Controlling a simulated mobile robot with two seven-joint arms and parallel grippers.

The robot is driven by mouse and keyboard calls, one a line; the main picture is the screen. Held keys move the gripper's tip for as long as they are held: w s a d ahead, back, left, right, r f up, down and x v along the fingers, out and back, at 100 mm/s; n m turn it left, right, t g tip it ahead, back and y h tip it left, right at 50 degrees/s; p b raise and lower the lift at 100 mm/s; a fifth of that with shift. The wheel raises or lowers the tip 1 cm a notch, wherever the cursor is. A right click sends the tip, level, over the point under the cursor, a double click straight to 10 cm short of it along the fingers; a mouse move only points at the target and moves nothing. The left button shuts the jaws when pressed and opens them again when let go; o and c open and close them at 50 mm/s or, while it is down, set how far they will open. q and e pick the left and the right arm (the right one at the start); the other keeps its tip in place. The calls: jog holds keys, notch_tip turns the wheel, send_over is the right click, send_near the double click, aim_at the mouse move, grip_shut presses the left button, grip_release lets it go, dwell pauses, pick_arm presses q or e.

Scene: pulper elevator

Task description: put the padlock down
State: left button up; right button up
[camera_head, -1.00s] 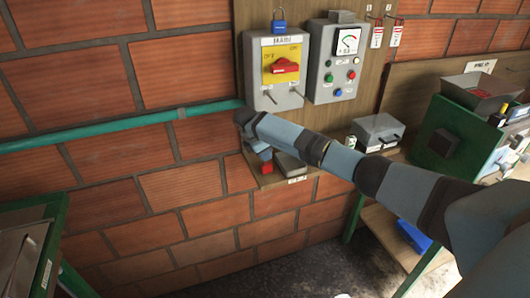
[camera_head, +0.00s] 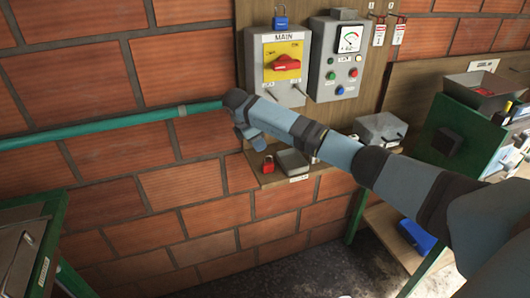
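A red padlock (camera_head: 268,164) stands on the small wooden shelf (camera_head: 272,181) on the wall, beside a grey tray (camera_head: 292,161). My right arm comes in from the right. My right gripper (camera_head: 247,133) is above and a little left of the red padlock, apart from it. Its fingers are small and partly hidden by my wrist, so their opening is unclear. A blue padlock (camera_head: 280,20) is at the top of the grey MAIN switch box (camera_head: 253,74). The red switch handle (camera_head: 286,63) sits on a yellow plate. My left gripper is not in view.
A grey control box (camera_head: 322,88) with a gauge is right of the switch box. A green pipe (camera_head: 100,128) runs along the brick wall. A green-framed bench (camera_head: 358,215) with boxes is at right, and a green-edged unit (camera_head: 50,215) at lower left.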

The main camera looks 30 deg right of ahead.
jog(key=w+a+b, duration=0.2)
jog(key=a, duration=0.8)
jog(key=s+a+f+n+y, duration=0.3)
jog(key=s+a+f+y, duration=0.1)
jog(key=a+f, duration=0.35)
jog(key=s+a+f+n+y, duration=0.4)
jog(key=s+a+f+y, duration=0.15)
jog(key=a, duration=0.35)
jog(key=s+a+t+y, duration=0.4)
jog(key=s+a+y, duration=0.7)
jog(key=a+y, duration=0.1)
jog(key=s+d+f+m+t+h, duration=0.3)
jog(key=s+d+f+m+h, duration=0.3)
jog(key=s+d+m+h, duration=0.1)
jog(key=s+d+f+m+t+h, duration=0.4)
jog(key=s+d+f+m+h, duration=0.2)
jog(key=s+d+m, duration=0.4)
jog(key=s+m+h, duration=0.1)
jog(key=s+m, duration=0.1)
jog(key=s, duration=0.1)
jog(key=shift+s+d+f+t, duration=0.2)
jog(key=shift+s+f+t, duration=0.1)
jog(key=shift+s, duration=0.05)
